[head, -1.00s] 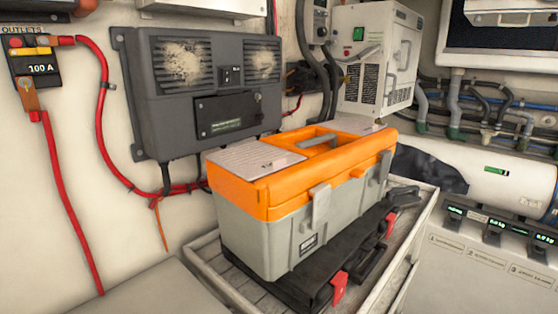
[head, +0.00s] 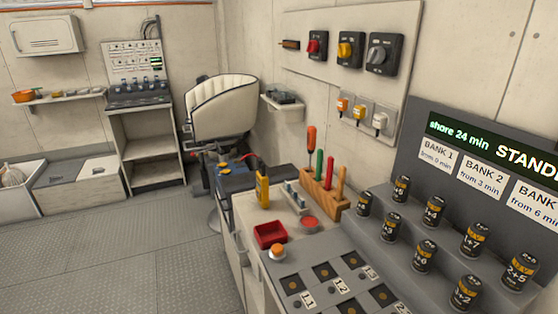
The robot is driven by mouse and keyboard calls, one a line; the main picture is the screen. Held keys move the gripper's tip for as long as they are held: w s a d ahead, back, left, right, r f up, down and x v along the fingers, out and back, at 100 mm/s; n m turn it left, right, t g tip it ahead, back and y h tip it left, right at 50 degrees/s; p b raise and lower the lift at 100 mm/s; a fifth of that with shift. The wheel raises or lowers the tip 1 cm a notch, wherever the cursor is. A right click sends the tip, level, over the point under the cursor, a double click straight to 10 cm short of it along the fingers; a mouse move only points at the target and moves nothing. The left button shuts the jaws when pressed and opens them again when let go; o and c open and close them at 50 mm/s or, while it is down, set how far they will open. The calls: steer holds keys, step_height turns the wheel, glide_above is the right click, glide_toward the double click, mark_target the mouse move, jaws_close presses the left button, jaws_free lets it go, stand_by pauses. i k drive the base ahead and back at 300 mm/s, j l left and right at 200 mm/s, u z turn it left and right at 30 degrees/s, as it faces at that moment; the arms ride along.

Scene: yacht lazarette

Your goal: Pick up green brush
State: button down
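A green-handled tool (head: 319,167) stands upright in a wooden holder (head: 330,197) on the counter, right of the picture's middle. It is the only clearly green upright tool I see. Its lower end is hidden in the holder, so I cannot tell whether it is a brush. Beside it in the holder stand an orange-handled tool (head: 311,140), a red-handled tool (head: 330,172) and a light orange tool (head: 341,181). My gripper is not in view.
Near the holder are a yellow meter (head: 262,189), a red tray (head: 270,233) and an orange-topped knob (head: 277,251). Several black labelled cans stand on grey steps (head: 395,253) to the right. A white chair (head: 222,108) stands behind. The floor (head: 130,250) at left is clear.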

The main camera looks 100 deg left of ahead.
mark_target(320, 152)
steer(key=u, duration=2.35)
steer(key=z, duration=1.75)
steer(key=u, duration=1.7)
steer(key=i+j+z, duration=0.1)
steer(key=j, duration=0.3)
steer(key=i+j, duration=0.2)
steer(key=j, duration=0.2)
steer(key=i+j+z, duration=0.15)
steer(key=j, duration=0.2)
steer(key=i+j+z, duration=0.1)
steer(key=j, duration=0.35)
steer(key=i+j+z, duration=0.1)
steer(key=j, duration=0.3)
